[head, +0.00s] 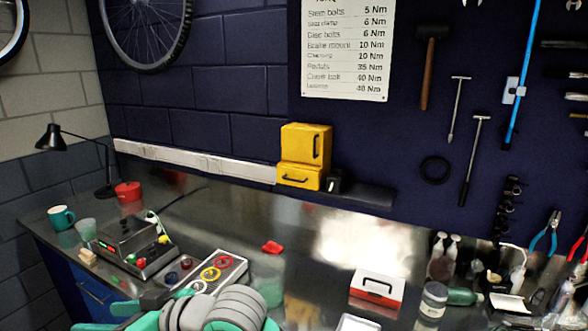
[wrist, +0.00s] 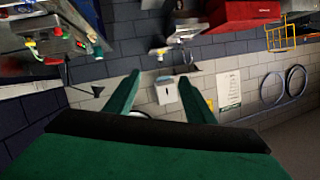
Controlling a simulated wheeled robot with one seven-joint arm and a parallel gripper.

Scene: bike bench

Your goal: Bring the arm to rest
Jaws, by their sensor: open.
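My gripper (wrist: 160,76) shows in the wrist view with its two green fingers apart. Nothing is held between them; a white box-like thing seen in the gap looks to be farther back, by the wall. In the head view my grey and green arm (head: 225,310) is folded low at the bottom edge, in front of the bench. Green finger-like parts point left there, near the tray of coloured rings. The arm covers part of the bench's near side, and I cannot tell whether it touches anything.
The metal bench (head: 200,225) holds a control box (head: 135,240), a ring tray (head: 215,270), a red-and-white box (head: 377,287) and a yellow cabinet (head: 303,157). Bottles (head: 445,262) crowd the right. A lamp (head: 52,138) and mug (head: 61,217) stand left. The bench's middle is mostly clear.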

